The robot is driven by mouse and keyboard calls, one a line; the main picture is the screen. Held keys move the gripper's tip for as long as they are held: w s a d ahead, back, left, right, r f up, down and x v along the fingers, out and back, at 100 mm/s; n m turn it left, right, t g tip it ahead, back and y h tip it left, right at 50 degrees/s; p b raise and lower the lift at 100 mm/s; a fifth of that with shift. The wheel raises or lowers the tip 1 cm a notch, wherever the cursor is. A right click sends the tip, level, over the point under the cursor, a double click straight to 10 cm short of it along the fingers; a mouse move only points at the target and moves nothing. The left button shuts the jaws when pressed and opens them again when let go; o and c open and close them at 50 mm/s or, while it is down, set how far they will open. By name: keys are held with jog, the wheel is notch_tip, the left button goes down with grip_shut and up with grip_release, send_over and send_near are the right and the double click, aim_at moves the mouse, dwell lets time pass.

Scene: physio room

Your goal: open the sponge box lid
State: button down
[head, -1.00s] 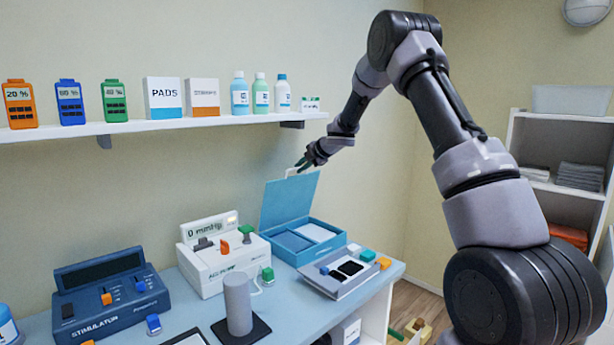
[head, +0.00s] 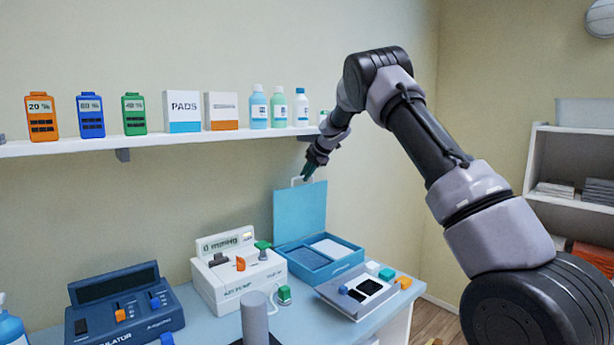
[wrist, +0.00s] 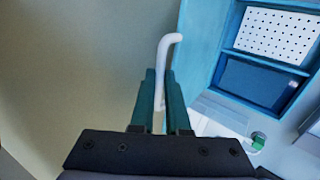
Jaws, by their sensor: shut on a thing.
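The sponge box (head: 318,262) is blue and stands on the table against the wall. Its lid (head: 300,213) is up, close to vertical, and the inside shows two compartments. In the wrist view the open box (wrist: 226,45) shows a white perforated piece in one compartment and a dark blue one in the other. A white handle (head: 296,181) is at the lid's top edge. My gripper (head: 308,176) is at that handle. In the wrist view my gripper's green fingers (wrist: 160,92) are shut on the white handle (wrist: 163,62).
A white pressure unit (head: 238,275) stands left of the box, and a grey tray device (head: 355,293) is in front of it. A wall shelf (head: 170,139) with bottles and cartons runs above, left of my gripper. A blue stimulator (head: 125,310) is farther left.

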jog(key=shift+a, duration=0.1)
jog(key=c, duration=1.2)
grip_release()
jog(key=v, duration=1)
jog(key=shift+s+r, duration=0.25)
jog(key=shift+r, duration=0.05)
